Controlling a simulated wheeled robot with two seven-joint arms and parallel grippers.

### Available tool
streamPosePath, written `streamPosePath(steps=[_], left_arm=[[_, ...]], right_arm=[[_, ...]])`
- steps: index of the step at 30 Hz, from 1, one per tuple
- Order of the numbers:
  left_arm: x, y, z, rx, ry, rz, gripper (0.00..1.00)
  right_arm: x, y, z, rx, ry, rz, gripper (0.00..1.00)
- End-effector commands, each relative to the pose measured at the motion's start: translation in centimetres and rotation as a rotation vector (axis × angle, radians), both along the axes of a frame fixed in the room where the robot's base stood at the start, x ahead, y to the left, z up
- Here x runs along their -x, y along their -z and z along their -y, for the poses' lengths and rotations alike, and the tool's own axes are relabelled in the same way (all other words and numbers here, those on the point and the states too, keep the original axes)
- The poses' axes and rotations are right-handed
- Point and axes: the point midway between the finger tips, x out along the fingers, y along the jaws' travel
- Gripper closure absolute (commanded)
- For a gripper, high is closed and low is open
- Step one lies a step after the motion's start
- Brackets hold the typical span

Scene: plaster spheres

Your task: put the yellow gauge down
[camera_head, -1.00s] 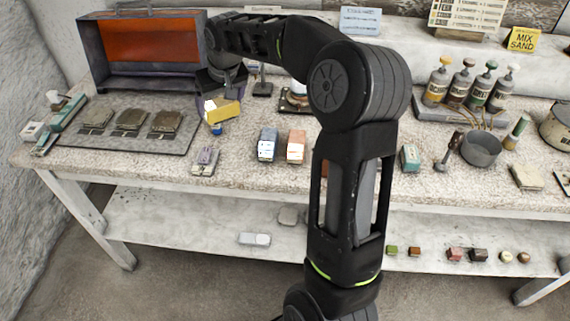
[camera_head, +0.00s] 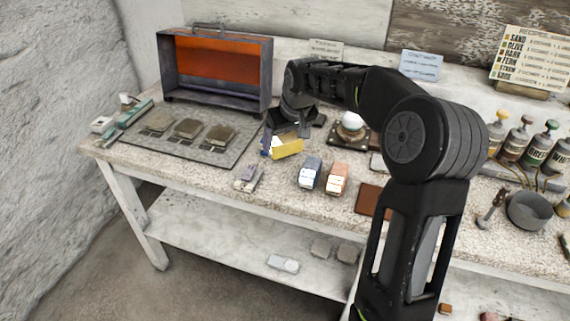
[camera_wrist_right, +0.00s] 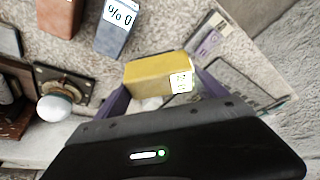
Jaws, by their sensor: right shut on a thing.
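The yellow gauge (camera_head: 287,149) is a small block with a white marked face. My right gripper (camera_head: 284,138) is shut on it, just above or at the worktop; I cannot tell whether its underside touches. In the right wrist view the yellow gauge (camera_wrist_right: 150,73) sits between the two purple fingers of my right gripper (camera_wrist_right: 162,92), its white label facing right. The gripper body hides part of the gauge's near side. My left gripper is not in view.
A blue-grey block (camera_head: 310,173) and an orange block (camera_head: 337,179) stand right of the gauge. A small grey-purple item (camera_head: 247,178) lies left. A mat (camera_head: 230,157) with three grey-brown pieces and an orange-lined box (camera_head: 216,62) are further left. A white sphere (camera_head: 351,121) sits on a dark plate.

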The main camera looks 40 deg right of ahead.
Motion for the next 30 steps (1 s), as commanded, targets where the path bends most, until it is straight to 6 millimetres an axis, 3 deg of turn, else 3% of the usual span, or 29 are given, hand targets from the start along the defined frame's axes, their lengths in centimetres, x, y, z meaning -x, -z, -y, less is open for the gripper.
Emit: streamPosePath(steps=[5,15,24,30], left_arm=[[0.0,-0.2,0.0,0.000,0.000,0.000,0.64],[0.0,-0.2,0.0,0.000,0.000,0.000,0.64],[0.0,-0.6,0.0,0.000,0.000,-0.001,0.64],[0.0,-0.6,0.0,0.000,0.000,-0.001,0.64]], right_arm=[[0.0,2.1,0.0,0.001,0.000,0.000,0.56],[0.0,2.5,0.0,0.000,0.000,0.001,0.56],[0.0,6.7,0.0,-0.001,0.001,-0.001,0.56],[-0.1,7.1,0.0,0.001,0.000,0.003,0.56]])
